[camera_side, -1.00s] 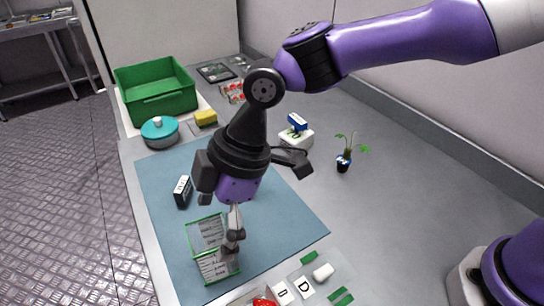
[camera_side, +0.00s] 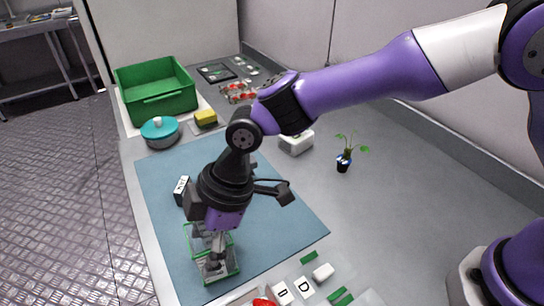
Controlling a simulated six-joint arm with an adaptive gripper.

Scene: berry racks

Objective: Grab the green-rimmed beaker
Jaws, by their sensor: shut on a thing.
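The green-rimmed beaker (camera_side: 193,240) is a clear, boxy vessel with green edges. It is near the front left of the blue mat (camera_side: 165,225). My gripper (camera_side: 215,264) points down at the beaker, with its fingers low among the green edges. It is shut on the beaker. The fingers and wrist hide part of the beaker, and I cannot tell exactly which wall lies between the fingertips.
A black-and-white block (camera_side: 181,190) lies on the mat's left side. A teal lidded pot (camera_side: 160,133), yellow sponge (camera_side: 205,118) and green crate (camera_side: 165,103) stand behind. Lettered tiles (camera_side: 283,292) lie in front. A small potted plant (camera_side: 343,161) stands right; grey table around it is clear.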

